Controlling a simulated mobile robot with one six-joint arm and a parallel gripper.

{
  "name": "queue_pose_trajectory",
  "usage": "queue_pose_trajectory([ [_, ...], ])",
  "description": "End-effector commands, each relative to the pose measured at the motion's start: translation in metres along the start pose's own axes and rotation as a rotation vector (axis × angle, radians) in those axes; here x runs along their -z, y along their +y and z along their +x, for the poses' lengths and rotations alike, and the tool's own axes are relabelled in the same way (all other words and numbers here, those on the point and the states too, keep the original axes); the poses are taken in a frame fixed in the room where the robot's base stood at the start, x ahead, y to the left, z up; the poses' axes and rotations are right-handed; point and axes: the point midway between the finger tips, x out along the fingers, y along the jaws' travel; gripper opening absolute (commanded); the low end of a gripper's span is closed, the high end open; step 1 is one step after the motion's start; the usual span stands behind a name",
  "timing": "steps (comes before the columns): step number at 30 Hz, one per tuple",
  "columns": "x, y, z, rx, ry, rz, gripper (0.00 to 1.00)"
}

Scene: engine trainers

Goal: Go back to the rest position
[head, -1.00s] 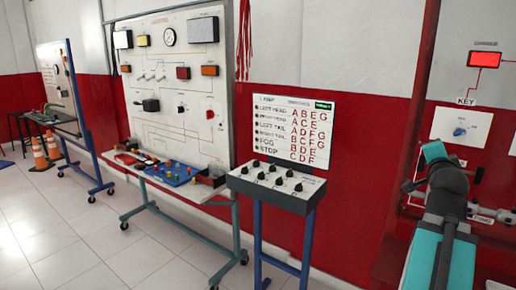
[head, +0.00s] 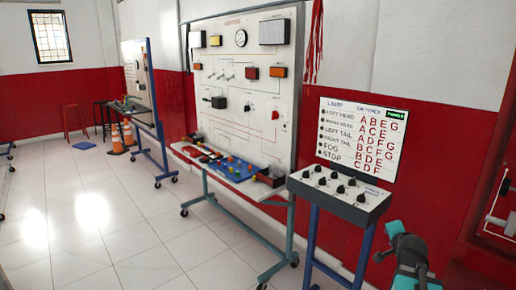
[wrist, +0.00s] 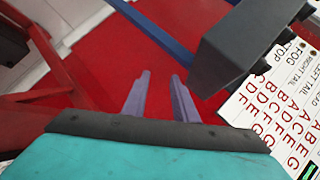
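My gripper (wrist: 163,88) shows in the wrist view with its two grey-purple fingers apart and nothing between them. Red surface lies behind the fingers. My teal and dark grey arm (head: 408,262) shows at the lower right of the head view, just right of the lamp switch stand (head: 342,194). The gripper's fingers cannot be made out there. In the wrist view the dark switch box (wrist: 245,40) is at the upper right, beside the white lettered chart (wrist: 285,110), apart from the fingers.
A large wheeled trainer board (head: 235,125) stands left of the switch stand, with a parts shelf in front. Another board (head: 143,90), orange cones (head: 128,135) and a red stool (head: 75,118) are farther left. The tiled floor (head: 60,225) is clear at the left.

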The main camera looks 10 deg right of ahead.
Motion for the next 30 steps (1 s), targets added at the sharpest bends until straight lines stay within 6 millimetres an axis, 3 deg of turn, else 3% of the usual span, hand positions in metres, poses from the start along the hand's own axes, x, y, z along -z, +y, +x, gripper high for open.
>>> queue_pose_trajectory([
  [1,-0.022,0.008,0.008,-0.019,-0.032,-0.015,0.26],
  [6,-0.084,0.036,0.027,-0.078,-0.122,-0.068,0.26],
  [15,-0.193,0.095,0.043,-0.186,-0.285,-0.183,0.26],
  [23,-0.28,0.155,0.041,-0.283,-0.426,-0.304,0.26],
  [30,-0.351,0.217,0.024,-0.373,-0.559,-0.431,0.26],
])
